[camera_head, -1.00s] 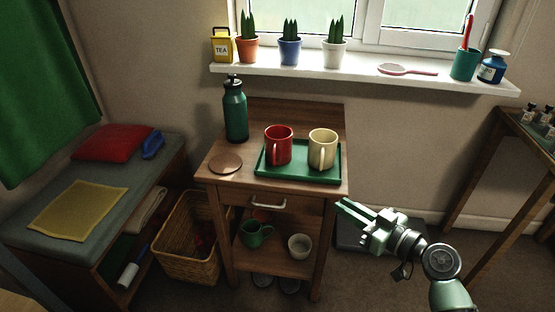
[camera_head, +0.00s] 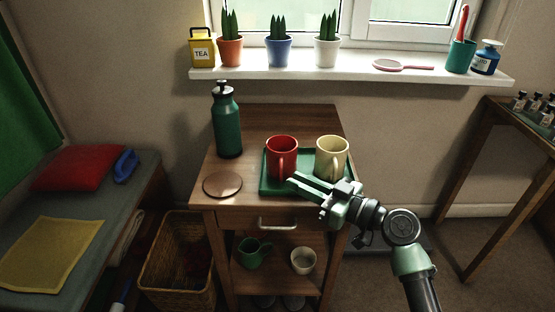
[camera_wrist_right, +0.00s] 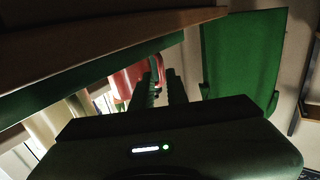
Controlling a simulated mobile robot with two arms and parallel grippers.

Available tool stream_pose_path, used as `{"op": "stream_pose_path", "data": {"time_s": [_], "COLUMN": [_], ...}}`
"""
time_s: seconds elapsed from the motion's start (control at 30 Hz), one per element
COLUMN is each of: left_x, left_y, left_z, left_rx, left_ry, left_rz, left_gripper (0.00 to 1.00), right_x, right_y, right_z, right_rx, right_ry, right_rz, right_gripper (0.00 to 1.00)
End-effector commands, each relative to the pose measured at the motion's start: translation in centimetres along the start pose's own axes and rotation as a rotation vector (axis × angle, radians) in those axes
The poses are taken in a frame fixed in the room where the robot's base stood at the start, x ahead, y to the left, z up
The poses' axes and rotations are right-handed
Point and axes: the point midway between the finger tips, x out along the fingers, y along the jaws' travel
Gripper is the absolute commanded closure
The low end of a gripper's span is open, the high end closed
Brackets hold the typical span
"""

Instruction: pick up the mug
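A red mug (camera_head: 281,154) and a cream mug (camera_head: 332,156) stand upright on a green tray (camera_head: 270,188), both handles facing the front. A green mug (camera_head: 249,252) is on the cart's lower shelf. My right gripper (camera_head: 291,181) is at the tray, its fingertips just in front of the red mug near its handle; I cannot tell if they touch it. My left gripper is not in view.
A green bottle (camera_head: 227,122) and a round brown coaster (camera_head: 222,185) are on the cart left of the tray. A white bowl (camera_head: 303,261) is on the lower shelf. A windowsill (camera_head: 350,75) with potted plants runs behind. A wicker basket (camera_head: 178,280) stands at left.

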Motion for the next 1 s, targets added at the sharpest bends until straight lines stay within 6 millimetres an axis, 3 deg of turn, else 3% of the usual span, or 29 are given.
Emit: {"op": "stream_pose_path", "data": {"time_s": [0.4, 0.63, 0.7, 1.0], "left_x": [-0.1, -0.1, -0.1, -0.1], "left_y": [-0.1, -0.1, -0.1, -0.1], "left_z": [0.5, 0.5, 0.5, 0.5], "left_rx": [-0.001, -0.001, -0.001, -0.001], "left_ry": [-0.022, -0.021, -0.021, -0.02], "left_rz": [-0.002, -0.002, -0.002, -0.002], "left_gripper": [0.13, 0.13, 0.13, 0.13], "right_x": [5.3, 5.4, 5.4, 5.4], "right_y": [-0.2, -0.2, -0.2, -0.2], "right_z": [-0.2, -0.2, -0.2, -0.2], "right_rx": [0.001, 0.0, 0.0, 0.0], "right_ry": [0.0, -0.001, -0.001, -0.001], "right_rz": [0.0, 0.0, 0.0, 0.0], "right_gripper": [0.85, 0.85, 1.0, 1.0]}}
